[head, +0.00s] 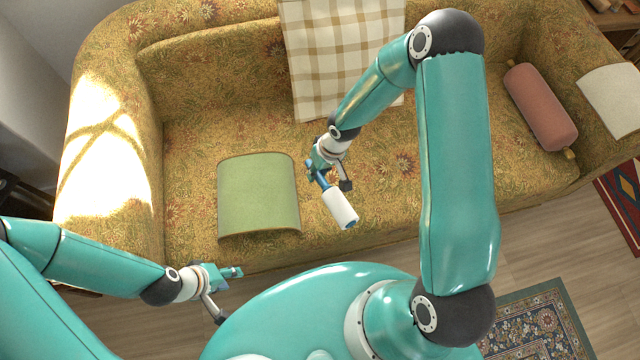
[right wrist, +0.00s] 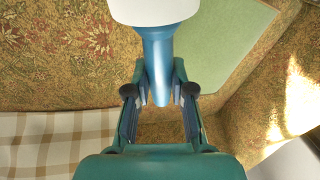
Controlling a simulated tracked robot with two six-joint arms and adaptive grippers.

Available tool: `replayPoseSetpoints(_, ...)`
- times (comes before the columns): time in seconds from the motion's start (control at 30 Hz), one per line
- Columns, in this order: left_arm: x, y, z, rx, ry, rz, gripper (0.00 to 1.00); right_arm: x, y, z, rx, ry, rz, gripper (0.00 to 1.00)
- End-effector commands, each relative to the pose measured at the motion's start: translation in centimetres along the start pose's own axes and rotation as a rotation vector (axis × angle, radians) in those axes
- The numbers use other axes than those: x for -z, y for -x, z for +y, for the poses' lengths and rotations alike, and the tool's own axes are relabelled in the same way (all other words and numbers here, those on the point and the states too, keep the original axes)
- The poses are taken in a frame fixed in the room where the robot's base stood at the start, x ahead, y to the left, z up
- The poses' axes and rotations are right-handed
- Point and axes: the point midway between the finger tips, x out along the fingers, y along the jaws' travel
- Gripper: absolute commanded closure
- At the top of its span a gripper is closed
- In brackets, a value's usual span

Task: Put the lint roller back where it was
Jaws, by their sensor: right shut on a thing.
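The lint roller (head: 341,208) has a white roll and a blue handle. In the head view it is over the front part of the sofa seat, its white end towards the front edge. My right gripper (head: 328,177) is shut on its blue handle. The right wrist view shows the handle (right wrist: 158,60) between both fingers, with the white roll (right wrist: 155,10) cut off at the top. Whether the roller touches the seat I cannot tell. My left gripper (head: 230,292) is empty, its fingers apart, in front of the sofa at the lower left.
The patterned sofa (head: 190,130) fills the middle. A green cushion or pad (head: 258,195) lies on the seat left of the roller. A checked blanket (head: 335,50) hangs over the backrest. A red bolster (head: 540,108) and a white cloth (head: 612,98) are at the right. The seat between blanket and bolster is clear.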

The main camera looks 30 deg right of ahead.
Motion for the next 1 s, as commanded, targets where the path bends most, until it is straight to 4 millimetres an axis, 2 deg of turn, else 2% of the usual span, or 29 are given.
replayPoseSetpoints(0.5, 0.0, 0.0, 0.0, 0.000, -0.001, 0.000, 0.60, 0.0, -0.1, -0.4, 0.000, 0.000, 0.000, 1.00)
replayPoseSetpoints(0.67, 0.0, -0.8, -0.3, 0.000, -0.001, 0.000, 0.60, 0.4, -0.4, -0.1, -0.002, -0.005, 0.003, 1.00)
replayPoseSetpoints(0.77, 0.0, -2.2, -0.8, 0.000, -0.001, 0.000, 0.60, 0.9, -0.8, 0.7, -0.001, -0.019, 0.010, 1.00)
replayPoseSetpoints(0.87, 0.0, -4.9, -1.7, 0.000, -0.001, 0.000, 0.60, 2.0, -1.3, 2.2, -0.004, -0.047, 0.026, 1.00)
replayPoseSetpoints(1.0, 0.1, -9.4, -3.4, 0.000, -0.001, 0.000, 0.60, 3.6, -1.3, 4.4, -0.005, -0.100, 0.050, 1.00)
